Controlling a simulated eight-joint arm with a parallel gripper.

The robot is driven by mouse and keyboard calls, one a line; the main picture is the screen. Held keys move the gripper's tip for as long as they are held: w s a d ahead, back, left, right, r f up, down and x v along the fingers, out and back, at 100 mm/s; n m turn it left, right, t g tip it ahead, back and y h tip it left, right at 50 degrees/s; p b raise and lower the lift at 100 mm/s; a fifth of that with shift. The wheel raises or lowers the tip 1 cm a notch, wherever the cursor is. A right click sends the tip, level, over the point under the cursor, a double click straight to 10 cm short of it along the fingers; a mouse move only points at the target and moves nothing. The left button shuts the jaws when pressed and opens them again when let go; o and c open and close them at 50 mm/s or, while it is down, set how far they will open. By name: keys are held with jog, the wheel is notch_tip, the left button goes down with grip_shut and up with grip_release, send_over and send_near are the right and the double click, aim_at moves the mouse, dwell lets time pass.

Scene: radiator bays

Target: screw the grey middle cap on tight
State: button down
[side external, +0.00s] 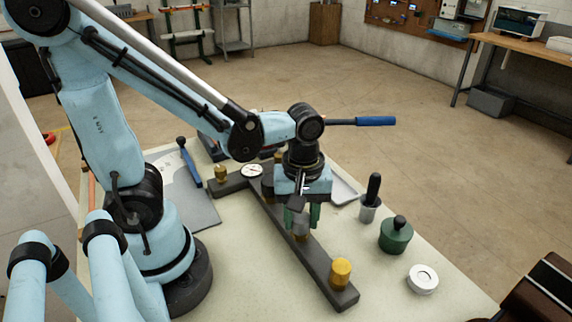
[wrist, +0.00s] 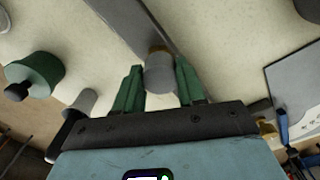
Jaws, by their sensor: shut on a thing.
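The grey middle cap (side external: 301,227) sits at the brass neck (wrist: 158,49) on the dark grey bar (side external: 322,277). My gripper (side external: 302,216) points down over the bar, its green fingers shut on the cap from both sides. In the wrist view the grey cap (wrist: 160,76) shows between the two fingers, upright in line with the neck. I cannot tell how far it is threaded on. A yellow cap (side external: 341,271) stands at the bar's near end. The part of the bar behind my gripper is partly hidden.
Right of the bar stand a black-handled grey tool (side external: 370,197), a green pot with a black knob (side external: 396,236) and a white ring (side external: 423,279). A gauge (side external: 252,171) and a brass fitting (side external: 221,174) are at the back left.

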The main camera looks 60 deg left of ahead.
aim_at(301, 217)
jog(key=m, duration=0.4)
jog(key=c, duration=1.9)
grip_release()
jog(key=m, duration=0.3)
jog(key=shift+m, duration=0.3)
jog(key=m, duration=0.3)
jog(key=shift+m, duration=0.4)
grip_shut()
jog(key=m, duration=0.4)
jog(key=shift+m, duration=0.3)
jog(key=o, duration=1.1)
grip_release()
jog(key=shift+c, duration=0.2)
jog(key=shift+r, duration=3.45)
